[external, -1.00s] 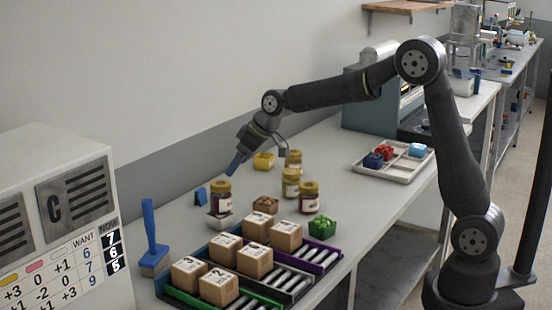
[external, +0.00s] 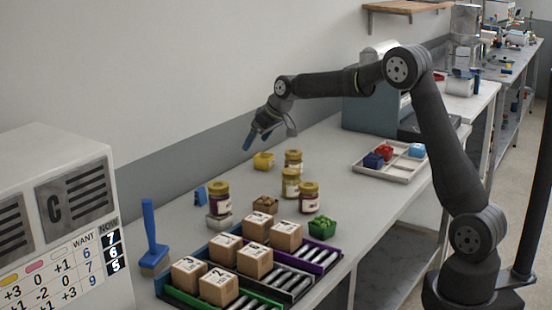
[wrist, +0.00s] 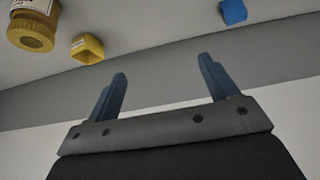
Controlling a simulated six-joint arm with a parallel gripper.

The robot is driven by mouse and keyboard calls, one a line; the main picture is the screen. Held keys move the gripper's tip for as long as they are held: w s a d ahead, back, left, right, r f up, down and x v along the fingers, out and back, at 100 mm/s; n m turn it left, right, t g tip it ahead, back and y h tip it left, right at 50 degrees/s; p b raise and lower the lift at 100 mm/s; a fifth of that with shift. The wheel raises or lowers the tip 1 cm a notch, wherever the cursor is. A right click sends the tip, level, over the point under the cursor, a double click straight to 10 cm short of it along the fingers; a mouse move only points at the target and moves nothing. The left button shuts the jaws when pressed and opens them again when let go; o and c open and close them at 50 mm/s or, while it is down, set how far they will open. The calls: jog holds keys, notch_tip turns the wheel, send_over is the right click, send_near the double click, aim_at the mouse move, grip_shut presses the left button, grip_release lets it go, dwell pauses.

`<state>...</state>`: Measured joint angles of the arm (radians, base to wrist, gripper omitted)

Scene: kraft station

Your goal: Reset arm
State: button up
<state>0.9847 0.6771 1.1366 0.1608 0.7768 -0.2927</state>
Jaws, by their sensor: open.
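My gripper (external: 258,138) is raised above the bench near the back wall, its blue fingers apart. In the wrist view my gripper (wrist: 162,88) is open with nothing between its fingers. Below it in the external view are a yellow bin (external: 263,161) and several jars with yellow lids. One jar (external: 219,197) sits on a small white block (external: 220,226), clear of the gripper. The wrist view shows the yellow bin (wrist: 88,48), a jar (wrist: 36,25) and a blue block (wrist: 233,11) on the bench.
Cardboard boxes (external: 254,260) stand on roller lanes at the front. A blue brush (external: 151,235) stands at the left near a panel (external: 60,220). A white tray (external: 395,171) holds coloured bins at the right. The air around the gripper is clear.

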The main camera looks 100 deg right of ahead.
jog(key=s+d+f+m+g, duration=0.1)
jog(key=s+d, duration=0.2)
jog(key=d, duration=0.2)
jog(key=s+d+f+m, duration=0.1)
jog(key=s+d+f, duration=0.15)
jog(key=d, duration=0.25)
jog(key=shift+h, duration=0.4)
jog(key=w, duration=0.1)
jog(key=w+f, duration=0.1)
jog(key=w, duration=0.1)
jog(key=w+f, duration=0.1)
jog(key=shift+w+a, duration=0.1)
jog(key=shift+w, duration=0.3)
